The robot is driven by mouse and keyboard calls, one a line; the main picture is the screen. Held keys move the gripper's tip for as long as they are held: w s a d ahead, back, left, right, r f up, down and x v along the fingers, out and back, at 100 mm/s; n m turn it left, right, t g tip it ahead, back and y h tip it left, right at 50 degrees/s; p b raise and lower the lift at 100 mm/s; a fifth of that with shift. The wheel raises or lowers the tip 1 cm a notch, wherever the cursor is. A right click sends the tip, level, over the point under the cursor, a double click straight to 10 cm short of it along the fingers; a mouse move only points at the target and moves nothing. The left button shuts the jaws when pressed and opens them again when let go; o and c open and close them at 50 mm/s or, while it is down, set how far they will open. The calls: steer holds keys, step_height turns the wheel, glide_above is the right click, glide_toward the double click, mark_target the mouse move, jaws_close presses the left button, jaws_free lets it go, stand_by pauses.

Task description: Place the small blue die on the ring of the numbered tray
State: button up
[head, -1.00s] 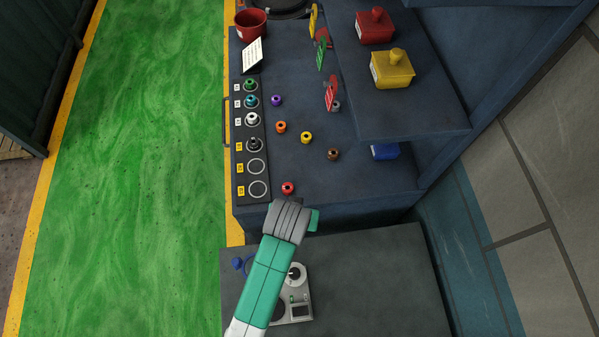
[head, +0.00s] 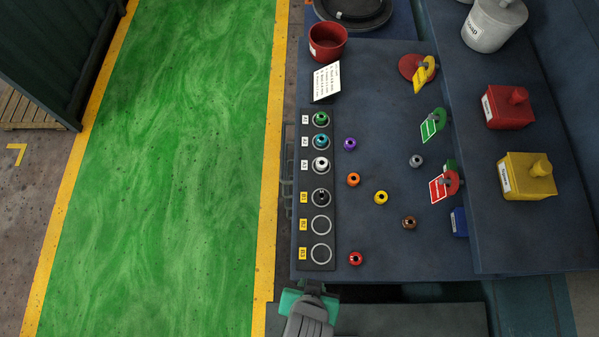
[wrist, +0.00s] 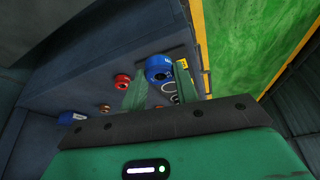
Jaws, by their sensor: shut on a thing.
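My gripper (wrist: 160,85) is shut on the blue die (wrist: 159,68), a ring-like piece with a dark hole, held between the fingertips in the wrist view. In the head view my gripper shows at the bottom (head: 312,287), just in front of the numbered tray's near end; the die is not seen there. The numbered tray (head: 319,240) is a dark strip with a column of rings and white and yellow labels. Green, teal, white and black pieces sit on its far rings. The two nearest rings (head: 321,225) (head: 321,254), with yellow labels, are empty.
A red piece (head: 355,258) stands right of the nearest ring. Purple, orange, yellow (head: 381,198), brown (head: 408,222) and grey pieces are scattered on the bench. A red pot (head: 328,42) and a white card (head: 326,82) stand beyond the tray. A raised shelf is at right.

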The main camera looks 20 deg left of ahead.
steer(key=p, duration=0.2)
glide_above(322, 222)
steer(key=s, duration=0.1)
steer(key=shift+s+f, duration=0.1)
steer(key=shift+f, duration=2.45)
steer(key=shift+f, duration=0.15)
steer(key=o, duration=1.1)
steer(key=shift+c, duration=0.2)
steer(key=v, duration=1.2)
steer(key=shift+r, duration=0.25)
